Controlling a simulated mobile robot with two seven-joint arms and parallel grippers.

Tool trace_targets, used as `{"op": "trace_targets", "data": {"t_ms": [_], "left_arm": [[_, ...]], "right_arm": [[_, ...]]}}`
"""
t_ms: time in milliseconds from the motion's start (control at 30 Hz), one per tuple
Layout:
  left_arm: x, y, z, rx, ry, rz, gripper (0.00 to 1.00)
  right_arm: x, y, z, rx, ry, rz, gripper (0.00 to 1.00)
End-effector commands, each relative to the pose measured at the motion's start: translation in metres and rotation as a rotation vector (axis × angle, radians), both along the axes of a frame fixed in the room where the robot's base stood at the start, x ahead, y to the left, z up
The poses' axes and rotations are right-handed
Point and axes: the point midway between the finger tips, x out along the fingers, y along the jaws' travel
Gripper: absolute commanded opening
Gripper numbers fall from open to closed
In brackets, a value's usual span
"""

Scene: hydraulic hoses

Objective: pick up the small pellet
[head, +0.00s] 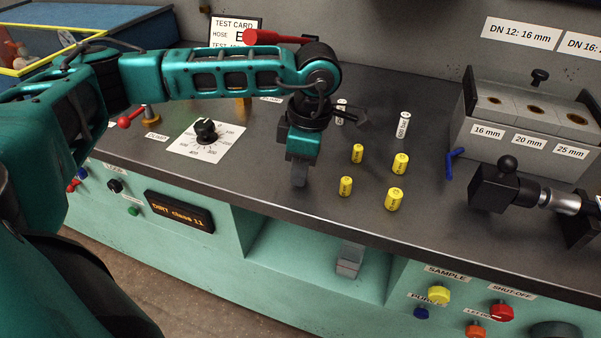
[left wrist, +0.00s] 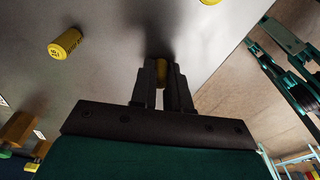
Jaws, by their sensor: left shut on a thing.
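My left gripper (head: 299,180) points down over the front part of the dark bench top, left of the loose yellow pellets. In the left wrist view its fingers (left wrist: 161,88) are shut on a small yellow pellet (left wrist: 160,72), whose end shows between them. The held pellet is hidden in the head view. Loose yellow pellets stand on the bench: small ones (head: 357,153) (head: 345,186) and larger ones (head: 400,163) (head: 394,199). A loose yellow pellet (left wrist: 65,43) also shows in the left wrist view. My right gripper is not in view.
White cylinders (head: 403,124) (head: 341,110) stand behind the pellets. A grey block with labelled holes (head: 530,125), a blue piece (head: 453,162) and a black device with a silver rod (head: 510,190) are at right. A dial (head: 206,131) is at left. The bench's front edge is close.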

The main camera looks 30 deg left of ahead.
Motion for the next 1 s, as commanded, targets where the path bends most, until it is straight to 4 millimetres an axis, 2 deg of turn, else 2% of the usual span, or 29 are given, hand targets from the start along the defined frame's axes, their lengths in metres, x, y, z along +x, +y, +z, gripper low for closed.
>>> {"op": "trace_targets", "data": {"t_ms": [400, 567, 767, 867, 1000], "left_arm": [[0.000, 0.000, 0.001, 0.000, 0.000, 0.000, 0.00], [0.001, 0.000, 0.008, 0.000, -0.002, 0.000, 0.00], [0.001, 0.000, 0.033, -0.001, -0.004, 0.001, 0.00], [0.001, 0.000, 0.056, -0.001, -0.005, 0.001, 0.00], [0.001, -0.001, 0.095, -0.002, -0.007, -0.002, 0.00]], "right_arm": [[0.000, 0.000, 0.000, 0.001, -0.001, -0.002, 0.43], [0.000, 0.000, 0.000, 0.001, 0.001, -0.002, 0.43], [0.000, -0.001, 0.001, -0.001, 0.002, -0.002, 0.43], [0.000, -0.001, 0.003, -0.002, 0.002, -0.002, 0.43], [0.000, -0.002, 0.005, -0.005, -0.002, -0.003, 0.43]]}}
